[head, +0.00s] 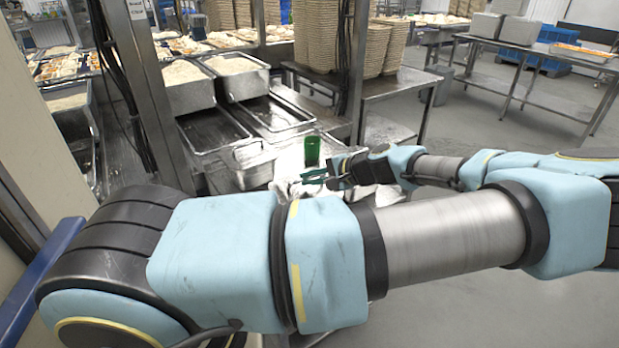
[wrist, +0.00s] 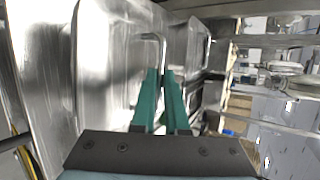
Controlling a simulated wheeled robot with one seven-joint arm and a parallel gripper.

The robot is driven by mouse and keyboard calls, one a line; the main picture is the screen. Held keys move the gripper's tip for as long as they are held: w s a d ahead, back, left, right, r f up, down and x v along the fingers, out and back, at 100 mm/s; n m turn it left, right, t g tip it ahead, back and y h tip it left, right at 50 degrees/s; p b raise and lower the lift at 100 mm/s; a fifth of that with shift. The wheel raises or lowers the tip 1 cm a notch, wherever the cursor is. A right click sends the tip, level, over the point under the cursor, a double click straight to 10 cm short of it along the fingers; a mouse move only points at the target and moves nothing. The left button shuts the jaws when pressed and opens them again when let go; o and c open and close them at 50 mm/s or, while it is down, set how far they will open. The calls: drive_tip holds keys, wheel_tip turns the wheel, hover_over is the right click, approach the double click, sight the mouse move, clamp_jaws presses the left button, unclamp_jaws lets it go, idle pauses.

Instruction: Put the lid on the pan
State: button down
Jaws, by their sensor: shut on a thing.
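My gripper (wrist: 161,75) has two green fingers, closed around a thin bent metal handle in the wrist view. The handle belongs to a shiny steel sheet, which I take to be the lid (wrist: 110,45); it stands on edge in this rotated view. In the head view my gripper (head: 314,178) is near the counter, beyond my forearm, and a pale shiny shape beneath it is partly hidden. Two steel pans filled with rice, a left pan (head: 190,108) and a right pan (head: 240,92), stand at the back left. I cannot tell which pan the task means.
Two shallow dark-bottomed steel trays (head: 214,146) lie in front of the rice pans. A steel post (head: 352,80) rises behind the cup. Stacked baskets (head: 371,50) stand behind it.

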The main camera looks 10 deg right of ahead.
drive_tip(key=c, duration=0.8)
unclamp_jaws()
drive_tip(key=shift+c, duration=0.2)
drive_tip(key=shift+f, duration=0.1)
drive_tip(key=shift+d, duration=0.1)
drive_tip(key=b+v, duration=0.3)
drive_tip(key=v, duration=0.7)
drive_tip(key=shift+s+d+r, duration=0.15)
drive_tip(key=shift+s+r, duration=0.05)
drive_tip(key=shift+s, duration=0.1)
